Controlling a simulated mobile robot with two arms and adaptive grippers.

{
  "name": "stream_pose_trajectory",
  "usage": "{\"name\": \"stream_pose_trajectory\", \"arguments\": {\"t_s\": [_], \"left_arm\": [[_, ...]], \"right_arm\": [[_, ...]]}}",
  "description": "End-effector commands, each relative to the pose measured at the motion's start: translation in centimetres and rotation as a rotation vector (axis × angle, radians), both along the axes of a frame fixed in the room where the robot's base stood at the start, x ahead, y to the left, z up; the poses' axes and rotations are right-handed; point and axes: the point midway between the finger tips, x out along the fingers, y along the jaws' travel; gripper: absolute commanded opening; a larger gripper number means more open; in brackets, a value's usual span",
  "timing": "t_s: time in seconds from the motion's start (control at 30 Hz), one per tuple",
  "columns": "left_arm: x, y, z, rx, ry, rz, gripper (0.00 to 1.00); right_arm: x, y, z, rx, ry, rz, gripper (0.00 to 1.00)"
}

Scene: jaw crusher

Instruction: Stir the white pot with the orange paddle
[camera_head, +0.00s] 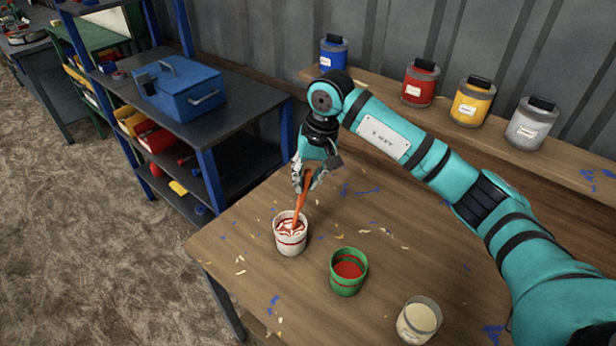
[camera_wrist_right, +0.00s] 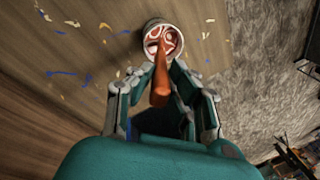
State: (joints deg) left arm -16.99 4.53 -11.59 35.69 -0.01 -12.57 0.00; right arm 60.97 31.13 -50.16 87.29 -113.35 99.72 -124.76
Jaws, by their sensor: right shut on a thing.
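The white pot (camera_head: 290,241) with a red band stands upright near the left edge of the wooden table. It holds white contents with red swirls. The orange paddle (camera_head: 299,212) is tilted, with its lower end in the pot's contents. My right gripper (camera_head: 309,181) is above the pot, shut on the upper part of the paddle. In the right wrist view the paddle (camera_wrist_right: 161,82) runs from between the fingers (camera_wrist_right: 160,90) down into the pot (camera_wrist_right: 158,32). The paddle's lower tip is hidden in the contents. My left gripper is not in view.
A green pot (camera_head: 347,272) with red contents and a cream-filled jar (camera_head: 418,321) stand on the table (camera_head: 250,215), right of the white pot. Blue, red, yellow and grey jars line the back shelf (camera_head: 560,155). A blue toolbox (camera_head: 180,88) sits on a bench at left.

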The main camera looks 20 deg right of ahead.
Motion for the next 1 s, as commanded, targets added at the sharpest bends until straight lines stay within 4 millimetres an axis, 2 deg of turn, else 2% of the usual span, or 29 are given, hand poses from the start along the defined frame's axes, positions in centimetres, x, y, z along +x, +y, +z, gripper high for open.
{"name": "stream_pose_trajectory", "arguments": {"t_s": [0.03, 0.6, 0.8, 1.0], "left_arm": [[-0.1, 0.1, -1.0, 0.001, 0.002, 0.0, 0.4], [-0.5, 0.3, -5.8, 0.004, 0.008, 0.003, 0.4], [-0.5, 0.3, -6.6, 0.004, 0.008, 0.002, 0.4], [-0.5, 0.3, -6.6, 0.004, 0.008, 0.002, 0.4]], "right_arm": [[0.1, 0.1, -0.9, 0.0, -0.001, 0.0, 0.0], [0.5, 1.0, -5.8, 0.001, -0.001, -0.001, 0.0], [0.6, 1.2, -6.7, 0.002, -0.001, -0.001, 0.0], [0.7, 1.3, -6.8, 0.001, 0.0, -0.001, 0.0]]}}
